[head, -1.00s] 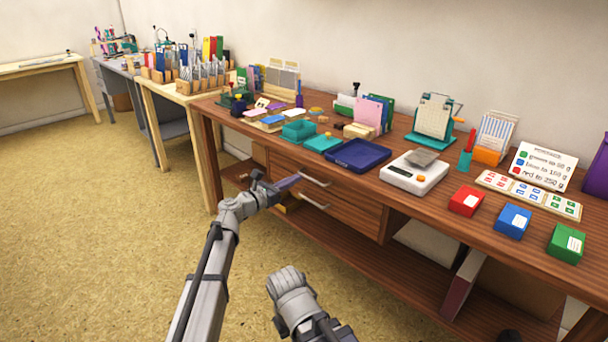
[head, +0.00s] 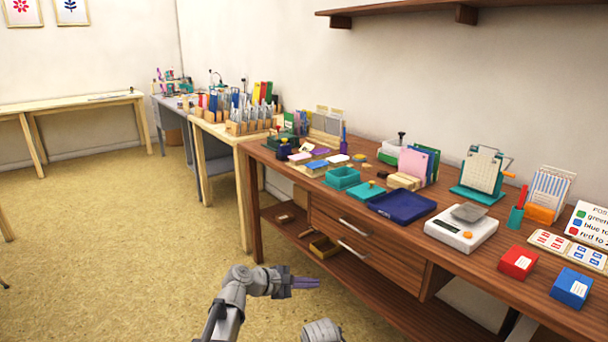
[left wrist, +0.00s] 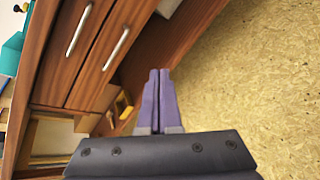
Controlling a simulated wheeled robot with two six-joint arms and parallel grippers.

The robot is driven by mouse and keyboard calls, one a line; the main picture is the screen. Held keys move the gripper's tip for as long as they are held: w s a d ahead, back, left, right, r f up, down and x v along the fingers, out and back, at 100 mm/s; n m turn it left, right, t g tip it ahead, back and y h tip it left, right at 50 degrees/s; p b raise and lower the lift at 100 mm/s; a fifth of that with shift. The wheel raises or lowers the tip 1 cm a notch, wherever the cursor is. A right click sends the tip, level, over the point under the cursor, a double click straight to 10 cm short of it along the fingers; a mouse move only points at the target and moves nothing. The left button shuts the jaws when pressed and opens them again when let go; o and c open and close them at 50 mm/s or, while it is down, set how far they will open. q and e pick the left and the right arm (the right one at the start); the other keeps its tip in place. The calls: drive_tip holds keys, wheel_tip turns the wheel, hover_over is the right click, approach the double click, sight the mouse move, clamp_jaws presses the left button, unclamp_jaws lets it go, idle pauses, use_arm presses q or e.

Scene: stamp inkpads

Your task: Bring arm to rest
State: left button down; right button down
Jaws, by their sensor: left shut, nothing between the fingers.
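My left gripper (head: 306,283) is in the lower middle of the head view, out in front of the wooden desk and lower than its top. Its purple fingers are together with nothing between them. In the left wrist view the shut fingers (left wrist: 159,98) point toward the floor and the desk front, apart from both. A rounded grey part of mine shows at the bottom edge of the head view; no right fingers are visible.
The brown desk (head: 462,268) fills the right side, with drawers (head: 352,238) and a lower shelf. On it are a navy tray (head: 402,207), a white scale (head: 461,230), a red box (head: 518,262) and a blue box (head: 571,287). The floor (head: 120,250) to the left is clear.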

use_arm(q)
drive_tip(key=s+a+f+m+g+y, duration=0.3)
drive_tip(key=s+a+f+m+y, duration=0.3)
drive_tip(key=s+a+m, duration=0.3)
drive_tip(key=s+a+f+m+g+y, duration=0.2)
drive_tip(key=s+a+f+m+y, duration=0.35)
drive_tip(key=s+a, duration=0.55)
drive_tip(key=s+d+r+m+g+y+p, duration=0.1)
drive_tip(key=s+d+m, duration=0.15)
drive_tip(key=d, duration=0.35)
drive_tip(key=s+d+r+m+p, duration=0.1)
drive_tip(key=s+d+m+p, duration=0.15)
drive_tip(key=d, duration=0.35)
wheel_tip(320, 180, up, 37)
drive_tip(key=p, duration=3.6)
drive_tip(key=shift+s+a+r+n+p, duration=0.15)
drive_tip(key=shift+s+a+n+p, duration=0.15)
drive_tip(key=shift+n, duration=0.05)
